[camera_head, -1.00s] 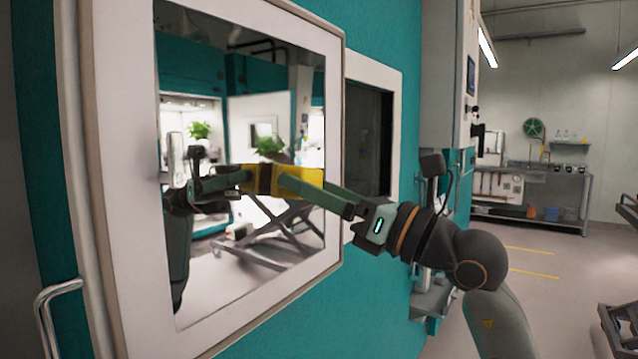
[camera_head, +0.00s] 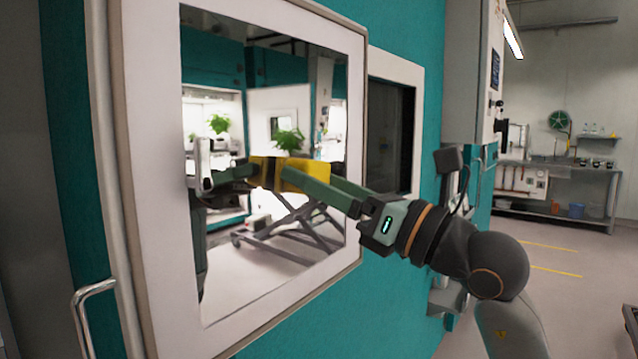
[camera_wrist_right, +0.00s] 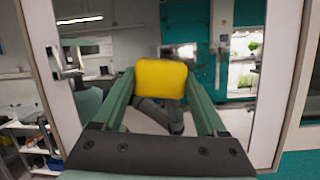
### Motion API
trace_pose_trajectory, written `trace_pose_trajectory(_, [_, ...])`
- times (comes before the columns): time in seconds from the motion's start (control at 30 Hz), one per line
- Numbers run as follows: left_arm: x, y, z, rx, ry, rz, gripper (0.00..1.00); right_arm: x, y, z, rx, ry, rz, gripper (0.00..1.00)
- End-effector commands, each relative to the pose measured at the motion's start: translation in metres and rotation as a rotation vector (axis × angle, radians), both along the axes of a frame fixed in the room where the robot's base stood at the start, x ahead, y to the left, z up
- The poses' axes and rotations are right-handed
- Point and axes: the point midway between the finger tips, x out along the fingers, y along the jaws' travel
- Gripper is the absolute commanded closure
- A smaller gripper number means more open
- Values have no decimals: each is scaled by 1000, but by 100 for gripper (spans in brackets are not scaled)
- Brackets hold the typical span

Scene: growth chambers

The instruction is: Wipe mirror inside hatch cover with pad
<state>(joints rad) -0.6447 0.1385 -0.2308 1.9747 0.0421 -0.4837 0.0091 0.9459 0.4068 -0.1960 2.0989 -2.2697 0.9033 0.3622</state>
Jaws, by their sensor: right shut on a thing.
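The mirror (camera_head: 285,255) is set in the white-framed hatch cover (camera_head: 150,200), which fills the left of the head view. My right gripper (camera_head: 312,174) is shut on the yellow pad (camera_head: 308,170), at about mid-height of the mirror. The pad appears to meet its own reflection, but exact contact is hard to tell. In the right wrist view the pad (camera_wrist_right: 160,78) sits between the two green fingers, in front of the mirror (camera_wrist_right: 228,96). The arm at the mirror's left is a reflection. My left gripper is not in view.
A metal handle (camera_head: 88,300) sticks out at the lower left. A dark window in a white frame (camera_head: 395,66) is right of the hatch cover on the teal wall (camera_head: 400,290). A shelf bench (camera_head: 555,215) stands far back right, with open floor before it.

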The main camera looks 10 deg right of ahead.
Motion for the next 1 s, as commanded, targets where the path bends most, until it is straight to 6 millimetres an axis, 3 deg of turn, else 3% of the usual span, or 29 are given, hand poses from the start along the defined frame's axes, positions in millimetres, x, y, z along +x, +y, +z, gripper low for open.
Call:
trace_pose_trajectory(0.3, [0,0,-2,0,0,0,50,23,-18,-3,-1,9,-2,70])
trace_pose_trajectory(1.0, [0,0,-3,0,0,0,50,50,-48,-4,-3,12,-2,70])
